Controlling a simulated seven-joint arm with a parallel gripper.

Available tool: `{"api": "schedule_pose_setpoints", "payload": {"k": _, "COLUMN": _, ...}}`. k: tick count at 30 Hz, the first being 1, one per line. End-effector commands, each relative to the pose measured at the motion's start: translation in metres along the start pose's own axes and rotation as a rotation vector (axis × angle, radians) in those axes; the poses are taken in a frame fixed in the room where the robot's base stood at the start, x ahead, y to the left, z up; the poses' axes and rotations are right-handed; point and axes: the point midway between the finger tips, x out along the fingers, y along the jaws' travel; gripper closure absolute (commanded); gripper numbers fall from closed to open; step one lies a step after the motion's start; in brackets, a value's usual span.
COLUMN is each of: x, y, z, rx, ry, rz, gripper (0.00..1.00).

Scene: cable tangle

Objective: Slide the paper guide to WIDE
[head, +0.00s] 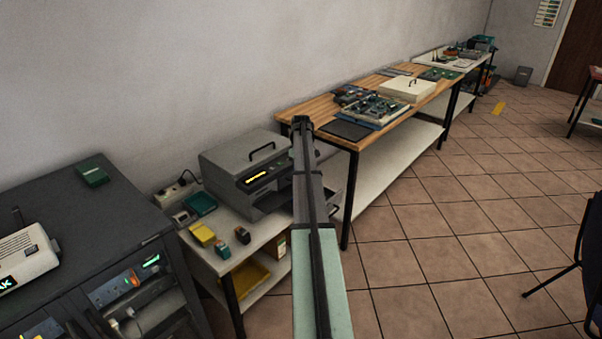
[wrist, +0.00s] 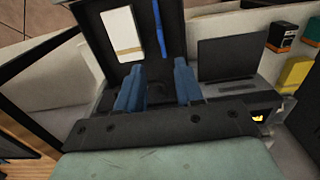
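The grey printer (head: 235,165) stands on a white bench in the head view, its right side partly hidden by my arm. In the wrist view a dark tray (wrist: 91,32) holds a white sheet (wrist: 122,34). A narrow blue strip (wrist: 160,28), which looks like the paper guide, stands just right of the sheet. My gripper (wrist: 158,66) has two blue fingers spread apart with nothing held between them. The strip lies beyond the fingertips, roughly in line with the gap; contact does not show. No WIDE marking is readable.
Yellow (head: 202,234) and teal (head: 200,204) boxes sit on the bench left of the printer. A dark cabinet (head: 60,215) stands at the left. A wooden workbench (head: 320,107) with electronics stands behind. The tiled floor (head: 450,230) at the right is mostly clear.

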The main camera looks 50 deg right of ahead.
Motion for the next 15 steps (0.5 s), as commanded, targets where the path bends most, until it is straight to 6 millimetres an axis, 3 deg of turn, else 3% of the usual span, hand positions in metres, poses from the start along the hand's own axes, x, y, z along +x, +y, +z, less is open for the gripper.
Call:
{"api": "schedule_pose_setpoints", "payload": {"k": 7, "x": -0.007, "y": 0.000, "z": 0.000, "rx": 0.000, "ry": 0.001, "rz": 0.000, "gripper": 0.64}}
{"api": "schedule_pose_setpoints", "payload": {"k": 15, "x": 0.015, "y": -0.001, "z": 0.000, "rx": 0.000, "ry": -0.001, "rz": -0.001, "gripper": 0.64}}
